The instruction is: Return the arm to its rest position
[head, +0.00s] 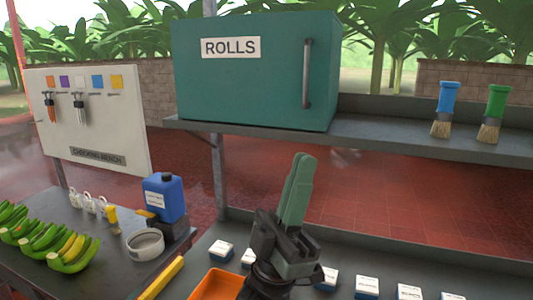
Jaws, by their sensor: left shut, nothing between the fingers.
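My left gripper (297,190) stands in the lower middle of the head view, its two green fingers pointing up and pressed together. It is shut with nothing between the fingers. It is in front of the lower shelf and below the teal ROLLS cabinet (255,85), apart from the cabinet. My right gripper is not in view.
An orange tray (215,285) and several small labelled boxes (367,286) lie around my gripper. Two brushes (446,108) stand on the upper shelf (385,135). At left, bananas (72,250), a grey round container (145,243) and a blue jug (164,197) sit on a bench.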

